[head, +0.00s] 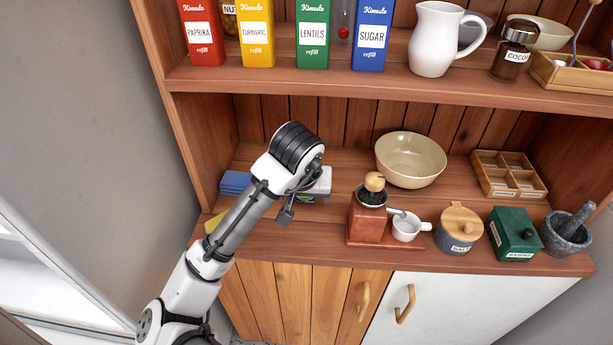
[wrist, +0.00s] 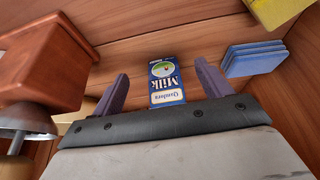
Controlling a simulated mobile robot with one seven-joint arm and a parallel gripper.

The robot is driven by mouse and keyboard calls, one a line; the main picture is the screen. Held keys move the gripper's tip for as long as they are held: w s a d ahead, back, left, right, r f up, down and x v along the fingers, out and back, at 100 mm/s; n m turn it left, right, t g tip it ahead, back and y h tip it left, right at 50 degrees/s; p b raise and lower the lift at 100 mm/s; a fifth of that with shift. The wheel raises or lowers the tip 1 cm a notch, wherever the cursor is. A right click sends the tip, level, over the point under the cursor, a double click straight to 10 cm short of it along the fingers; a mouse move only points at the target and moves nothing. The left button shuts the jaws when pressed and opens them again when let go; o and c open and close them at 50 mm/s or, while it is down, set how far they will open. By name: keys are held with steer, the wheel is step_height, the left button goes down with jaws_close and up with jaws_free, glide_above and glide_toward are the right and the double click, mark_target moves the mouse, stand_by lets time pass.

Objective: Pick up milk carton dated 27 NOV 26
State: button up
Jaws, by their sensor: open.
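A blue milk carton (wrist: 166,82) with a white and green label shows in the wrist view. It appears upside down in that picture, with the word Milk readable; I cannot read a date on it. My gripper (wrist: 161,72) is open, with one finger on each side of the carton in the picture and a visible gap to each. The carton is not held. In the head view my gripper (head: 318,184) is over the left part of the lower shelf, and the arm hides most of what is there.
The wooden coffee grinder (head: 368,218) stands right of my gripper and also shows in the wrist view (wrist: 42,55). A blue stack (head: 235,183) and a yellow item (head: 213,222) lie to the left. The upper shelf (head: 400,88) overhangs. A beige bowl (head: 410,160) stands farther right.

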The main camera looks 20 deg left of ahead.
steer(key=w, duration=0.2)
steer(key=w+a, duration=0.1)
steer(key=w, duration=0.1)
steer(key=w+p, duration=0.1)
steer(key=w, duration=0.1)
steer(key=shift+a+r, duration=0.1)
steer(key=shift+a, duration=0.3)
steer(key=shift+w+a+f, duration=0.1)
steer(key=shift+w+f, duration=0.15)
steer(key=shift+w, duration=0.1)
steer(key=shift+w+f, duration=0.1)
steer(key=shift+f, duration=0.3)
steer(key=c, duration=1.3)
steer(key=shift+o, duration=0.2)
steer(key=shift+r+p, duration=0.1)
steer(key=shift+p, duration=0.2)
